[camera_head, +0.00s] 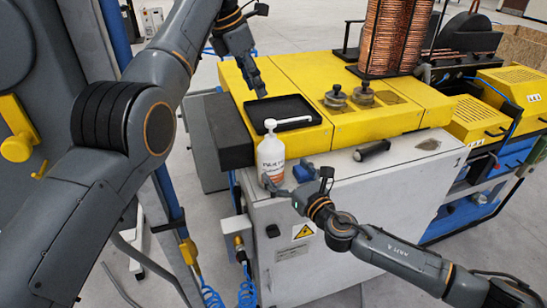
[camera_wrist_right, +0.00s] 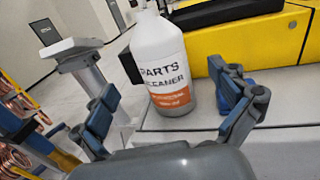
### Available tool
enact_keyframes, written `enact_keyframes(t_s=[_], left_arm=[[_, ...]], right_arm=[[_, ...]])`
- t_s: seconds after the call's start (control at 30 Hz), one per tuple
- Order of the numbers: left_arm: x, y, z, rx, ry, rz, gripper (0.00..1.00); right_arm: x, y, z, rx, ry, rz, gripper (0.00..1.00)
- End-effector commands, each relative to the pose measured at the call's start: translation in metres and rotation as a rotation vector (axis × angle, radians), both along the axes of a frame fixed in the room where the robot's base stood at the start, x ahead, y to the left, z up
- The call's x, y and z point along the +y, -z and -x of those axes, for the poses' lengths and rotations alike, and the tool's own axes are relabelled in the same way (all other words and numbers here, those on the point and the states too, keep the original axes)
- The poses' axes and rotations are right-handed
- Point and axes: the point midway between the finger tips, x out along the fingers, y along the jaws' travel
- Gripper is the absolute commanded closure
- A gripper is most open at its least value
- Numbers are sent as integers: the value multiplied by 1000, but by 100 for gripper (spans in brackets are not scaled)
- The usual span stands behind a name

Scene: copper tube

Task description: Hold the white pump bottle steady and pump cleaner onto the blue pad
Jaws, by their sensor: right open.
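The white pump bottle (camera_head: 271,160) stands upright on the light grey cabinet top, near its left front edge, with its nozzle pointing right. In the right wrist view the bottle (camera_wrist_right: 160,55) shows a "PARTS CLEANER" label with an orange band. My right gripper (camera_head: 297,180) is open in front of the bottle. In the wrist view the bottle appears between and beyond its spread fingers (camera_wrist_right: 167,115), not gripped. My left gripper (camera_head: 259,90) points down above the black tray, behind the pump head; its finger gap is unclear.
A black tray (camera_head: 268,110) sits in the yellow machine top (camera_head: 300,70) behind the bottle. Two metal knobs (camera_head: 350,96) and a copper coil stack (camera_head: 395,35) are farther right. A dark cylinder (camera_head: 372,150) lies on the cabinet top (camera_head: 400,165), which has free room.

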Motion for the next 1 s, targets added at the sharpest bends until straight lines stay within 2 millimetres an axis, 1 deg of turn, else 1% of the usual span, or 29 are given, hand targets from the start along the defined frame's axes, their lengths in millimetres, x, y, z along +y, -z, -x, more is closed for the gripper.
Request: enact_keyframes(t_s=[0.03, 0.2, 0.4, 0.6, 0.87, 0.9, 0.97, 1.0], left_arm=[[0, 0, 0, 0, 0, 0, 62], [0, 0, 0, 0, 0, 0, 62], [0, 0, 0, 0, 0, 0, 62], [0, 0, 0, 0, 0, 0, 62], [0, 0, 0, 0, 0, 0, 62], [0, 0, 0, 0, 0, 0, 62], [0, 0, 0, 0, 0, 0, 62], [0, 0, 0, 0, 0, 0, 62]], right_arm=[[6, 0, -10, 0, 0, -1, 2], [21, 0, -36, 0, 1, -2, 2], [32, 0, -57, 0, 1, -2, 2], [37, 0, -66, 1, 1, -3, 2], [37, 0, -67, 1, 1, -3, 2], [37, 0, -67, 1, 1, -3, 6], [37, 0, -67, 1, 1, -3, 18], [37, 0, -67, 1, 1, -3, 26]])
